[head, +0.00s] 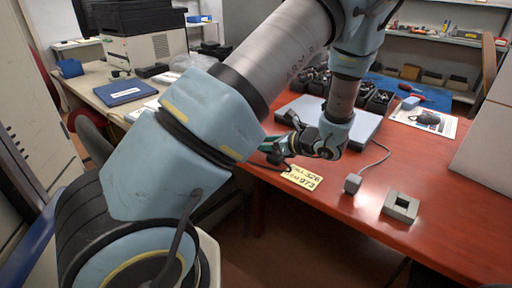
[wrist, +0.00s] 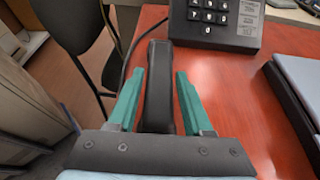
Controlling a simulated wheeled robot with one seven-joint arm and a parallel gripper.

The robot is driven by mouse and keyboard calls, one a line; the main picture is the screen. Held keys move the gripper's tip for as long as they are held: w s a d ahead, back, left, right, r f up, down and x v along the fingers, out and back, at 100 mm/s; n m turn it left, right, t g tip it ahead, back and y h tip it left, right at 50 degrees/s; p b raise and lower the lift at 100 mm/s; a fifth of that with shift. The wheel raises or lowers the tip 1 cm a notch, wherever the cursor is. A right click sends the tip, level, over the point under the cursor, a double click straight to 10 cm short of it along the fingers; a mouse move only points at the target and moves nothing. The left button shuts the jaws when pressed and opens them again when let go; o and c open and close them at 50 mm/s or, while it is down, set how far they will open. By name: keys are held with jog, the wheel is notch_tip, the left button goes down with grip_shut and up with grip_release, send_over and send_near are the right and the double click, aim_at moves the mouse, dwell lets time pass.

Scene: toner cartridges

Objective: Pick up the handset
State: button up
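The black handset (wrist: 158,85) lies lengthwise in the middle of the wrist view, beside the dark phone base with its keypad (wrist: 216,20). My gripper (wrist: 161,72) has its two green fingers on either side of the handset, with a narrow gap showing on each side. The gripper is open around it. In the head view my gripper (head: 272,148) is small and low at the red desk's left edge, and my arm covers much of that area. I cannot make out the handset clearly there.
In the wrist view a chair (wrist: 78,30) stands left of the desk edge.

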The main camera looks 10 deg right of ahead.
grip_shut()
dwell(0.4)
